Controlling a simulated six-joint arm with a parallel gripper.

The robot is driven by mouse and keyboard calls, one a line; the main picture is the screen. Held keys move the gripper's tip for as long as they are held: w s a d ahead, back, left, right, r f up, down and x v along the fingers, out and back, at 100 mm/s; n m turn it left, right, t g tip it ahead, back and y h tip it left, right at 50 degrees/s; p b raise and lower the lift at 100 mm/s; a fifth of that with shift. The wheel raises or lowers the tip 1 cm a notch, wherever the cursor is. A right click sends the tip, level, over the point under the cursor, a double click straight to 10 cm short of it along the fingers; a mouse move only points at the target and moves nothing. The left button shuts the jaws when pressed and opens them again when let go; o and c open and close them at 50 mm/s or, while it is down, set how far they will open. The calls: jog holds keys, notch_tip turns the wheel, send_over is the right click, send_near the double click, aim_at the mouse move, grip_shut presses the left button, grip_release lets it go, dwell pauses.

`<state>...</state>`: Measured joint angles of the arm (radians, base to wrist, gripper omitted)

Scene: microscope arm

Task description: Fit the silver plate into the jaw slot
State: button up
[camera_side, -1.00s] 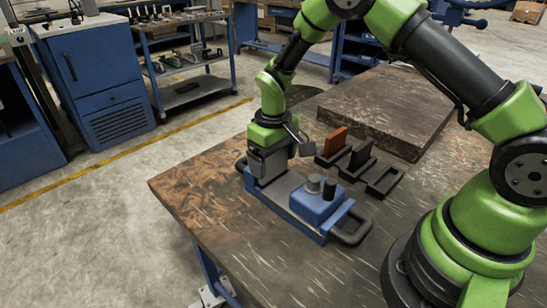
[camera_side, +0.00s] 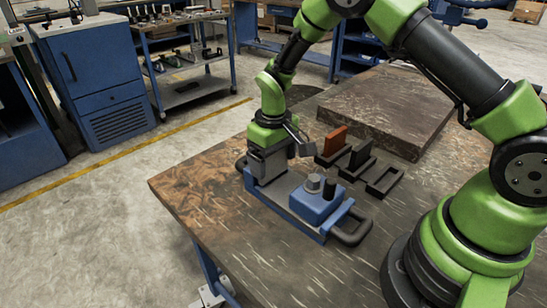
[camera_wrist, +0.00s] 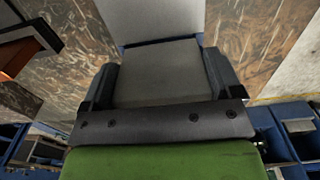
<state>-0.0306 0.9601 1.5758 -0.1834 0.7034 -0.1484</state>
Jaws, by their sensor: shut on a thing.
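My gripper (camera_side: 268,163) is shut on the silver plate and sits low at the far left end of the blue fixture. In the wrist view the silver plate (camera_wrist: 160,75) lies between the two dark fingers of my gripper (camera_wrist: 163,82). The blue fixture (camera_side: 317,206) has a silver bed (camera_side: 280,187), also in the wrist view (camera_wrist: 150,20), and a blue block with a grey knob and a black post. The plate's lower edge and the jaw slot are hidden by my gripper, so I cannot tell how deep the plate sits.
Behind the fixture stand black holders, one with an orange plate (camera_side: 335,141), one with a dark plate (camera_side: 360,155), and one empty (camera_side: 385,181). A raised slab (camera_side: 390,105) fills the back of the table. The table's front left (camera_side: 195,190) is clear.

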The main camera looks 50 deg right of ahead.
jog(key=shift+r, duration=0.1)
dwell(0.8)
jog(key=shift+s+r, duration=0.15)
jog(key=shift+r, duration=0.2)
jog(key=s+d+r, duration=0.1)
jog(key=s+r, duration=0.7)
jog(key=r, duration=0.3)
jog(key=s+d+f, duration=0.2)
jog(key=s+d, duration=0.3)
jog(key=d, duration=0.4)
jog(key=s+d+f, duration=0.2)
jog(key=s+d, duration=0.2)
jog(key=d, duration=0.4)
jog(key=f, duration=0.4)
jog(key=s+d+f, duration=0.1)
jog(key=f, duration=0.1)
jog(key=shift+f, duration=2.3)
jog(key=shift+f, duration=0.15)
